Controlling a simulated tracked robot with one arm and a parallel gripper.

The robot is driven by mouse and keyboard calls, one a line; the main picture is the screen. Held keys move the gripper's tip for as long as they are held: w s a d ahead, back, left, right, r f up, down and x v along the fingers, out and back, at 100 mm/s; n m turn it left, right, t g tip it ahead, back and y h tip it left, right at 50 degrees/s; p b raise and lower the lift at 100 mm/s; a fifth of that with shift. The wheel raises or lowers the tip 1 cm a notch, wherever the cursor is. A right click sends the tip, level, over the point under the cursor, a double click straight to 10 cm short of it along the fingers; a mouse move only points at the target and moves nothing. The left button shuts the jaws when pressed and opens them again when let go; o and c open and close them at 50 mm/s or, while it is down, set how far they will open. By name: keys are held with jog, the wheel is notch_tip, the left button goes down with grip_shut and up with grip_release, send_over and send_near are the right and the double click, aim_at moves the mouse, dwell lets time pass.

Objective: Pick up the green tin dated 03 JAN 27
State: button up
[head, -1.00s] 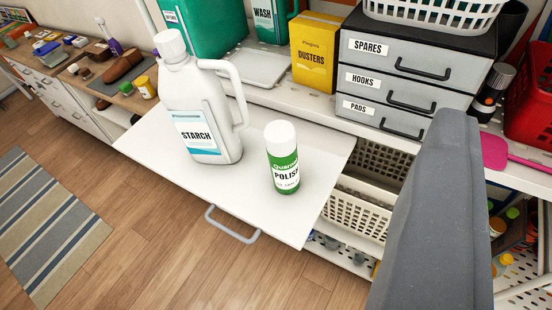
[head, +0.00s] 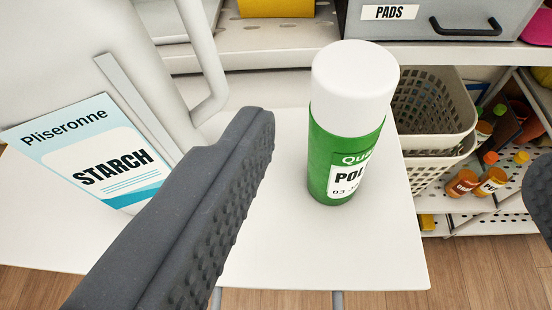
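The green tin (head: 335,165) has a white cap and a white label reading "POL" and a date starting "03"; the rest of the label turns out of sight. It stands upright on the white pull-out board (head: 290,255). My gripper (head: 398,150) is open. Its left finger is to the left of the tin, with a gap between them. Its right finger shows only partly at the right edge, farther from the tin. Nothing is between the fingers' pads in contact with them.
A large white starch jug (head: 60,70) stands close on the left, behind my left finger. Behind are grey drawers marked PADS (head: 450,20) and a yellow box (head: 275,7). Cream baskets (head: 430,110) and orange bottles (head: 462,183) sit lower right.

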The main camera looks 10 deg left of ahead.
aim_at(343, 101)
jog(key=w+f, duration=0.1)
jog(key=w, duration=0.1)
jog(key=w+f+p, duration=0.1)
jog(key=w+f, duration=0.1)
jog(key=w, duration=0.1)
jog(key=w+f+p, duration=0.1)
jog(key=w, duration=0.1)
jog(key=shift+w+a+f, duration=0.1)
jog(key=shift+w+f, duration=0.15)
jog(key=shift+f, duration=0.05)
jog(key=shift+d+r+p+x, duration=0.15)
jog(key=shift+p+x, duration=0.15)
jog(key=shift+x, duration=0.35)
jog(key=shift+r+p+x, duration=0.1)
jog(key=shift+p+x, duration=0.2)
jog(key=shift+x, duration=0.35)
jog(key=shift+d+r+p+x, duration=0.15)
jog(key=shift+p+x, duration=0.15)
jog(key=shift+x, duration=1.15)
jog(key=shift+a, duration=0.1)
jog(key=c, duration=1.6)
jog(key=shift+r, duration=0.1)
